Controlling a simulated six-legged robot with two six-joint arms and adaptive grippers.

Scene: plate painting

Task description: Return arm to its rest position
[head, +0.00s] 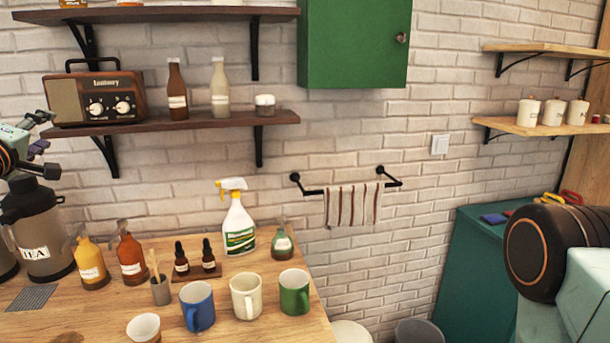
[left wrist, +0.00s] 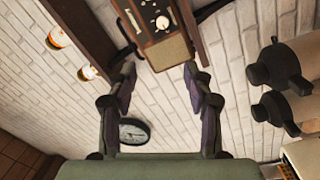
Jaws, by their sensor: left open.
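My left gripper (head: 38,134) shows at the left edge of the head view, raised in front of the wall above the dark tea urn (head: 40,215). In the left wrist view my left gripper (left wrist: 160,80) has its two fingers spread well apart with nothing between them. Behind the fingers are the brick wall and the brown radio (left wrist: 168,40) on its shelf. My right gripper does not show; a black and pale green part of my own body is at the right edge of the head view.
The wooden counter (head: 90,325) holds bottles, a spray bottle (head: 238,225), and blue, cream and green mugs (head: 294,293). A dark shelf (head: 200,123) carries the radio (head: 95,98). A towel (head: 352,205) hangs on a wall rail. A teal cabinet (head: 465,260) stands at right.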

